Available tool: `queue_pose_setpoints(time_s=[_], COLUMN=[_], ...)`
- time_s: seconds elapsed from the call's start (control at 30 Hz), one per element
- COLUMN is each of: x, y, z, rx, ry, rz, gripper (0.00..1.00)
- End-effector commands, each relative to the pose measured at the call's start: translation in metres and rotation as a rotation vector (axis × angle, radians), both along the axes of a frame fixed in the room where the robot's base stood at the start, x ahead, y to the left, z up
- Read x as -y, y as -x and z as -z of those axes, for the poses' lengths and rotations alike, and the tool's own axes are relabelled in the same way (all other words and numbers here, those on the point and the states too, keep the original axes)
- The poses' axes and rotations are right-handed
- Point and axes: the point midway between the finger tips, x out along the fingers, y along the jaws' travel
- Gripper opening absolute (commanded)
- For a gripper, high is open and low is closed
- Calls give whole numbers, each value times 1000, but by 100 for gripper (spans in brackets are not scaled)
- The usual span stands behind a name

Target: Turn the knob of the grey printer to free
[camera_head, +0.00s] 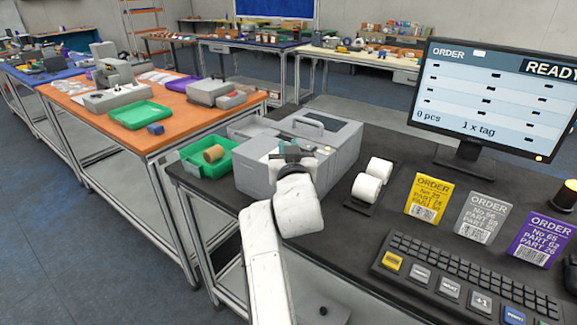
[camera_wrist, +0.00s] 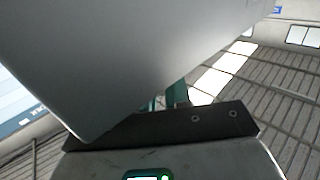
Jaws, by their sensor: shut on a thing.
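The grey printer (camera_head: 340,137) stands on the dark bench, its lid with a handle on top. My gripper (camera_head: 289,150) is at the printer's near face, with teal fingertips showing just above my white wrist. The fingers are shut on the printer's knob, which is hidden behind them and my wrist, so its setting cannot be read. In the wrist view, a large grey printer surface (camera_wrist: 130,60) fills the upper left, and the teal fingers of my gripper (camera_wrist: 170,98) are partly hidden behind it.
A green tray (camera_head: 190,159) holding a brown roll is left of the printer. White label rolls (camera_head: 367,187) lie to its right. Order cards (camera_head: 430,199), a keyboard (camera_head: 465,280) and a monitor (camera_head: 490,100) reading "READY", cut at the edge, are further right. An orange-topped table (camera_head: 130,137) stands left.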

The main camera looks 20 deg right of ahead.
Motion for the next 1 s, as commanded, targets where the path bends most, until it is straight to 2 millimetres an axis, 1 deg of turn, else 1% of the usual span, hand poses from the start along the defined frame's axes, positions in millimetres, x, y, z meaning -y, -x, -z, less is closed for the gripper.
queue_pose_setpoints(time_s=[0.03,0.07,1.0], x=[-2,-2,0], y=[-1,-1,-1], z=[11,12,8], rx=[0,0,-5], ry=[-3,-4,1], rz=[17,29,410], gripper=[0,0,0])
